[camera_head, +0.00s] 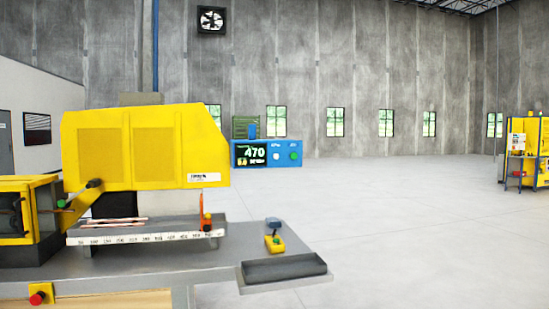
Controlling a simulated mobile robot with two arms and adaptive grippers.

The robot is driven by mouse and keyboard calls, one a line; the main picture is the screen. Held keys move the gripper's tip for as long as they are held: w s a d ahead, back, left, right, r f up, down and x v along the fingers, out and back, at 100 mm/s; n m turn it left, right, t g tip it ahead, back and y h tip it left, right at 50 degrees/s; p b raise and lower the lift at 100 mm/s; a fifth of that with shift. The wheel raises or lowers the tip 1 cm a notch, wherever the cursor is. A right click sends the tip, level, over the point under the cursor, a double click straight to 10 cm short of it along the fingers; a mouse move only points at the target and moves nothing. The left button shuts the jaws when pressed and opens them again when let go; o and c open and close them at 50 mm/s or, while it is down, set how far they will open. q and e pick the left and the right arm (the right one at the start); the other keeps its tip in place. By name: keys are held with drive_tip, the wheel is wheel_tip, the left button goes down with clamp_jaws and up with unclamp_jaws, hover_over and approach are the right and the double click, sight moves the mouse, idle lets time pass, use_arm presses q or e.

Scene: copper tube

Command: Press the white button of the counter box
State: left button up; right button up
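The counter box (266,164) is a blue box with a dark display reading 470, near the middle of the head view beyond the yellow machine. A small white button (276,156) is on its front, right of the display. A green button (293,156) is to the right of the white one. Neither of my grippers shows in this view.
A yellow machine (145,150) with a grey bench (130,257) and a ruled strip fills the left. A yellow box with a green button (274,243) and a dark tray (284,269) are at the bench's right. Open floor (420,230) lies to the right.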

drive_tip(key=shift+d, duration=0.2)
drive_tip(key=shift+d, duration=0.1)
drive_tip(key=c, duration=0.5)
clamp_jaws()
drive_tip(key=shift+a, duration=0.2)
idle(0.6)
